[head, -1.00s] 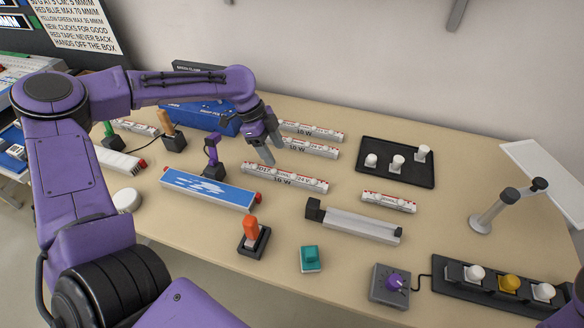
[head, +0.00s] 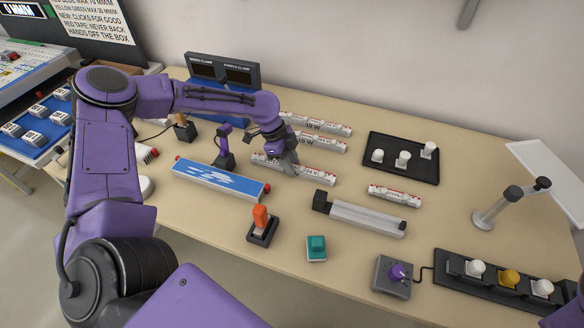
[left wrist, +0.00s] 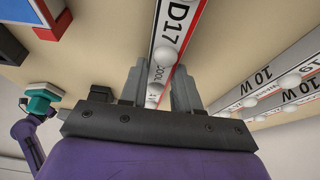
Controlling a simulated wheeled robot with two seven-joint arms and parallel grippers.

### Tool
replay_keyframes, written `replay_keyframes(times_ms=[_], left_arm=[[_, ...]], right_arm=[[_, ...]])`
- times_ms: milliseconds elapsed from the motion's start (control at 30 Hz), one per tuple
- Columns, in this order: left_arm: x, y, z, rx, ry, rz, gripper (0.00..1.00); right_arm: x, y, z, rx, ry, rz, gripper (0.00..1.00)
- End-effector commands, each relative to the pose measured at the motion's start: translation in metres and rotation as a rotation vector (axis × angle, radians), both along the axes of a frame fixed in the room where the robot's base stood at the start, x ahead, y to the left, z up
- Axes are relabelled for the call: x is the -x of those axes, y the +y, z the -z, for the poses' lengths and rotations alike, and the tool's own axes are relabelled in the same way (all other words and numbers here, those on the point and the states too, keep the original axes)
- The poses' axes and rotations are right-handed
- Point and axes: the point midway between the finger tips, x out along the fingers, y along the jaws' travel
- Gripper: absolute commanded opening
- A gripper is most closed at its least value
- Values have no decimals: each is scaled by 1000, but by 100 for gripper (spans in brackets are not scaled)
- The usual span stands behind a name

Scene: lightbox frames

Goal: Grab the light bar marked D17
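The light bar marked D17 (head: 316,175) is a white bar with red ends and edges, lying on the table in the middle of the head view. Its D17 label faces up on the bar in the left wrist view (left wrist: 179,18). My left gripper (head: 287,168) is down at the bar, hiding part of its middle. In the left wrist view the two fingers (left wrist: 159,85) stand open on either side of the bar. Whether either finger touches it is hard to tell. My right gripper is out of view; only a bit of purple arm shows at lower right.
Two similar bars marked 10 W (head: 318,125) lie behind, and a short bar (head: 394,195) lies right. A blue-topped bar (head: 218,178) and a grey fixture (head: 366,218) are nearby. A purple-handled clamp (head: 224,150) stands left; a black tray (head: 412,172) holds white knobs.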

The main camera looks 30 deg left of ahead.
Motion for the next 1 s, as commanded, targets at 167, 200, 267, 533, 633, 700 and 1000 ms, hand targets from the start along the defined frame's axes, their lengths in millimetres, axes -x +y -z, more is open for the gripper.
replay_keyframes(times_ms=[167, 200, 267, 533, 633, 700, 1000], left_arm=[[0, 0, 0, -1, 1, 0, 0], [0, 0, 0, 0, 1, 0, 0], [0, 0, -1, 0, 0, 0, 0], [0, 0, -36, 2, -6, 1, 0], [20, -6, -59, 4, -9, 2, 0], [34, -9, -76, 4, -9, 3, 0], [86, -21, -109, 2, -3, 1, 0]], right_arm=[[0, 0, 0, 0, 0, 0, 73], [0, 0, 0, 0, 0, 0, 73], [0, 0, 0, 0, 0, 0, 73], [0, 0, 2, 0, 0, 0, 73], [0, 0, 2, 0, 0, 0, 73], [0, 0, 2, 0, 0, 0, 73], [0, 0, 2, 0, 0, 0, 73]])
